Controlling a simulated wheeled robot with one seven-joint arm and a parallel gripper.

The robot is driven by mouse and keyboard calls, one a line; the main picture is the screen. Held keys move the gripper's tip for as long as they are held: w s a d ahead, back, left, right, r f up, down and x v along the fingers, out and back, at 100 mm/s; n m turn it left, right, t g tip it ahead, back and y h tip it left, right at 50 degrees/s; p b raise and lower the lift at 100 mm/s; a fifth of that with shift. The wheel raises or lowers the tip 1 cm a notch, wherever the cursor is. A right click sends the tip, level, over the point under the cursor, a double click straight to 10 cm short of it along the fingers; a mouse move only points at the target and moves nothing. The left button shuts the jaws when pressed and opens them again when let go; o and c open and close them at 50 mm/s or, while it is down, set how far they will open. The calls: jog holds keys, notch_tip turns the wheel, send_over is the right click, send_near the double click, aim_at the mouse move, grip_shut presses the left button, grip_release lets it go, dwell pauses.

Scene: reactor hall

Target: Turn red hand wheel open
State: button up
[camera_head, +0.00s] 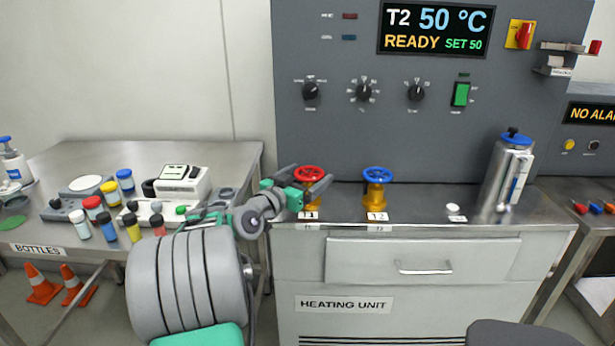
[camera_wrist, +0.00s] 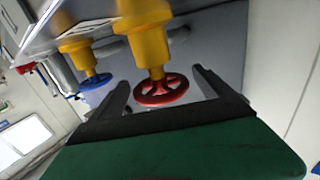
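The red hand wheel (camera_head: 308,174) sits on a yellow valve body labelled T1 on the heating unit's steel top. My gripper (camera_head: 303,187) is at this valve, its fingers spread on either side of the wheel. In the wrist view the red wheel (camera_wrist: 162,90) lies between the two open fingers (camera_wrist: 163,97), with a visible gap on each side. The blue hand wheel (camera_head: 377,175) stands to the right on its own yellow valve labelled T2. It also shows in the wrist view (camera_wrist: 96,80), left of the red wheel.
The grey panel (camera_head: 330,130) with its display reading T2 50 °C READY rises behind the valves. The left table (camera_head: 90,160) holds several bottles and an instrument. The top between T2 and the canister is mostly clear.

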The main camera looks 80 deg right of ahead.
jog(key=c, duration=1.2)
